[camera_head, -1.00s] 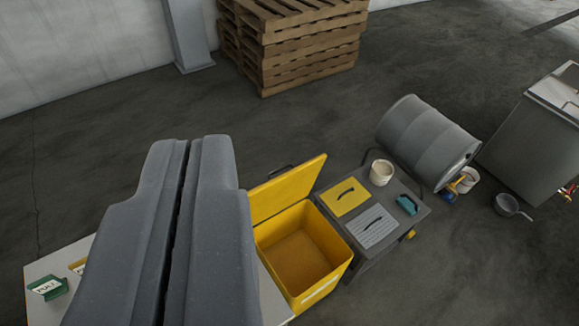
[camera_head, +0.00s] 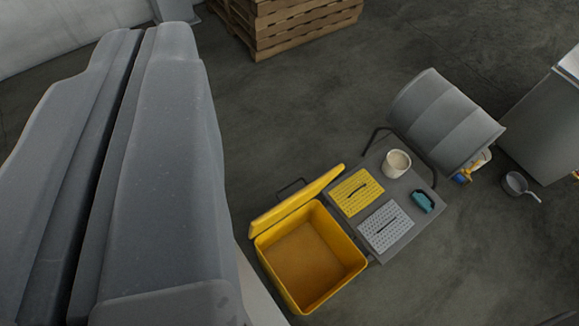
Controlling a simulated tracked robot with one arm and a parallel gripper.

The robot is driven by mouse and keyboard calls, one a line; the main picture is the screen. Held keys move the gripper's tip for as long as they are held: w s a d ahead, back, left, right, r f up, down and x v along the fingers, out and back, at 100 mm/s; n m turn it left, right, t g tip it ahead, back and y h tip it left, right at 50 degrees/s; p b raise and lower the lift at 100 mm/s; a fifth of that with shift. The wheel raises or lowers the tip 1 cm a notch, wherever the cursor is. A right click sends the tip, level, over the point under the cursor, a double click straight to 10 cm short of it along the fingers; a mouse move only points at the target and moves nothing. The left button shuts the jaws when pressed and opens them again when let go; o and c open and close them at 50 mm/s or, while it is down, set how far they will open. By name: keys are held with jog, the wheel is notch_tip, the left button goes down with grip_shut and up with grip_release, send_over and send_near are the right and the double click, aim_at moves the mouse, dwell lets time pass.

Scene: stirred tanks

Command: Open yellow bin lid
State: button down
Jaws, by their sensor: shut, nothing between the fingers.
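The yellow bin (camera_head: 336,285) stands at the lower middle of the view, and its inside shows, empty. Its yellow lid (camera_head: 297,201) is raised and tilted back along the bin's far edge, with a dark handle (camera_head: 291,186) on its outer side. My gripper (camera_head: 120,60) fills the left of the view, large and close to the camera. Its two grey fingers are together with only a thin dark gap between them, and they hold nothing. The gripper is to the left of the bin and apart from the lid in the picture.
A grey cart (camera_head: 402,236) right of the bin carries a yellow perforated plate (camera_head: 356,191), a grey perforated plate (camera_head: 386,226), a cream tub (camera_head: 397,163) and a teal item (camera_head: 423,202). Behind are a grey drum (camera_head: 445,120) and pallets (camera_head: 290,25). A pan (camera_head: 516,184) lies at right. Floor between is clear.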

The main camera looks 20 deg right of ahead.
jog(key=shift+w+r, duration=0.1)
jog(key=shift+w, duration=0.1)
jog(key=shift+w, duration=0.15)
